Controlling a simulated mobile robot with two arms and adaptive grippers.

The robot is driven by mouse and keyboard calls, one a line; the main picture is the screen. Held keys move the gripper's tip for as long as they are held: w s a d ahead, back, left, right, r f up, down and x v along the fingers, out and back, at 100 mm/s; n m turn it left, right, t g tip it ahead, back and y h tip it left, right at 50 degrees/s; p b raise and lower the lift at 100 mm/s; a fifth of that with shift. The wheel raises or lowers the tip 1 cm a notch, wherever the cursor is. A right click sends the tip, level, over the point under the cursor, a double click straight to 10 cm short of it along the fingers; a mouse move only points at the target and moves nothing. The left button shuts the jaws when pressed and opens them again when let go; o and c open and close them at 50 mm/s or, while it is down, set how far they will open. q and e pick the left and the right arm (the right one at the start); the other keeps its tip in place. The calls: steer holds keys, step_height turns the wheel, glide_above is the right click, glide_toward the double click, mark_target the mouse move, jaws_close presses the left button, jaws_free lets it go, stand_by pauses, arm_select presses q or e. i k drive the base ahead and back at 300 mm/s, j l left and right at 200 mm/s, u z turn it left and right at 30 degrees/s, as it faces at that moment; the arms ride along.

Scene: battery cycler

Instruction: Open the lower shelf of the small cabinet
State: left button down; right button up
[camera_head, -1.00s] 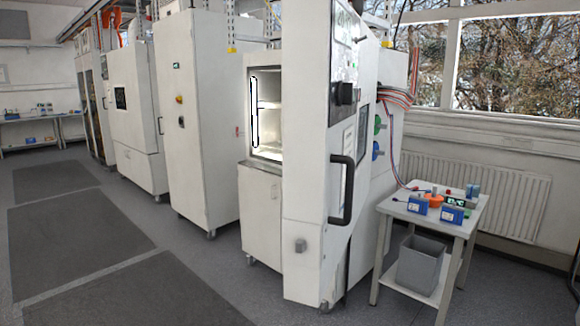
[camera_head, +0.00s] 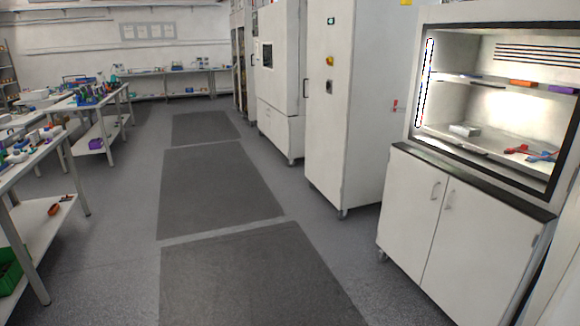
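A white cabinet stands at the right, with an open, lit upper bay (camera_head: 480,110) above two lower doors (camera_head: 440,220). Both lower doors are shut, and their two small upright handles (camera_head: 442,195) sit close to the middle seam. Another white cabinet (camera_head: 280,75) stands farther back, with a dark window in its upper door and a shut lower front. I cannot tell for sure which one is the small cabinet. Neither of my grippers is in view.
A tall white cabinet (camera_head: 340,120) stands between the two. Dark floor mats (camera_head: 215,190) run along a clear aisle. Workbenches (camera_head: 100,120) with small items and a green crate (camera_head: 8,272) are on the left. The bay holds red tools (camera_head: 530,152).

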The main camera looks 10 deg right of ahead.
mark_target(492, 143)
steer(key=i+j, duration=0.1)
steer(key=i, duration=1.15)
steer(key=i+l+z, duration=0.1)
steer(key=i+z, duration=0.55)
steer(key=z, duration=0.15)
steer(key=i+z, duration=0.4)
steer(key=k+j, duration=0.05)
steer(key=k, duration=0.05)
